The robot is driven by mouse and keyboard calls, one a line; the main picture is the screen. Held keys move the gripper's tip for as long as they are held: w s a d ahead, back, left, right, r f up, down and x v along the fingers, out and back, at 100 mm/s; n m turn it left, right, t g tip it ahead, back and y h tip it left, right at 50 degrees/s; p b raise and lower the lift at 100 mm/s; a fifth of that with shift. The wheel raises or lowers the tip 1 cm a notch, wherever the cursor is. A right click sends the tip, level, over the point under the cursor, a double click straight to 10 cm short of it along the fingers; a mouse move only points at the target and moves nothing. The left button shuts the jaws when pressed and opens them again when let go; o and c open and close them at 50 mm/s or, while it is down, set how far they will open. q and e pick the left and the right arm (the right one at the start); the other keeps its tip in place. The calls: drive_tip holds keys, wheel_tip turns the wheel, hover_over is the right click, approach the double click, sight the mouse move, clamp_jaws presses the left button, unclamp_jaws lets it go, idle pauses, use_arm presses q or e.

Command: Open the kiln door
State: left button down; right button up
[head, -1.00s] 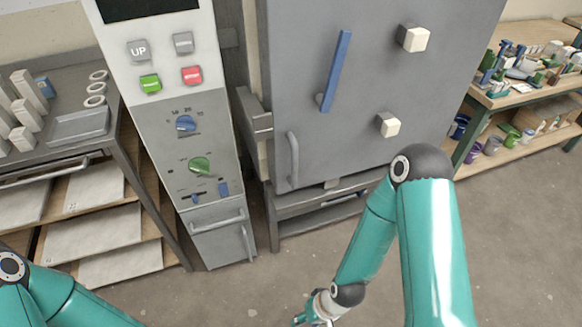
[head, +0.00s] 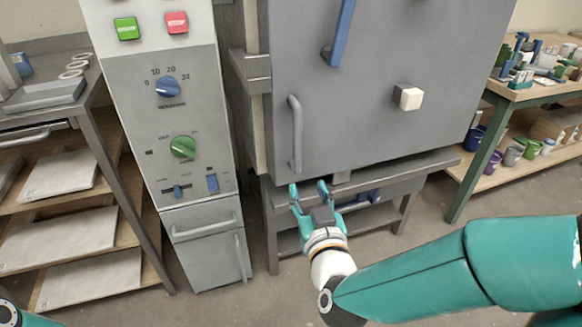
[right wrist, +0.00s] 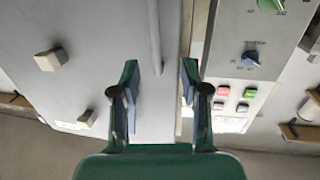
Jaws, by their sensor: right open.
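The kiln door (head: 370,100) is a large grey panel that looks closed. A vertical grey handle (head: 295,135) stands near its lower left edge, and a blue lever (head: 340,35) sits higher up. My right gripper (head: 309,190) is open and empty, just below the handle and apart from it. In the right wrist view the handle (right wrist: 154,40) appears ahead, between the directions of the two open fingers (right wrist: 158,85), not gripped. My left gripper is out of view; only a bit of the left arm shows at the lower left.
A control panel (head: 205,125) with knobs and buttons stands left of the kiln. A rack with boards (head: 62,240) is further left. Pale blocks (head: 409,97) stick out from the door. A shelf with buckets (head: 550,85) is at right. The floor in front is open.

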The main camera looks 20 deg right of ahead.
sight(298, 144)
use_arm(q)
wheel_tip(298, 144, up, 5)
drive_tip(key=p, duration=0.6)
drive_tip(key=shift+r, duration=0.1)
use_arm(e)
drive_tip(key=shift+t, duration=0.3)
drive_tip(key=w+d, duration=0.1)
drive_tip(key=w, duration=0.4)
drive_tip(key=w+d, duration=0.1)
drive_tip(key=w, duration=0.4)
drive_tip(key=w+d+r, duration=0.1)
drive_tip(key=w, duration=0.5)
clamp_jaws()
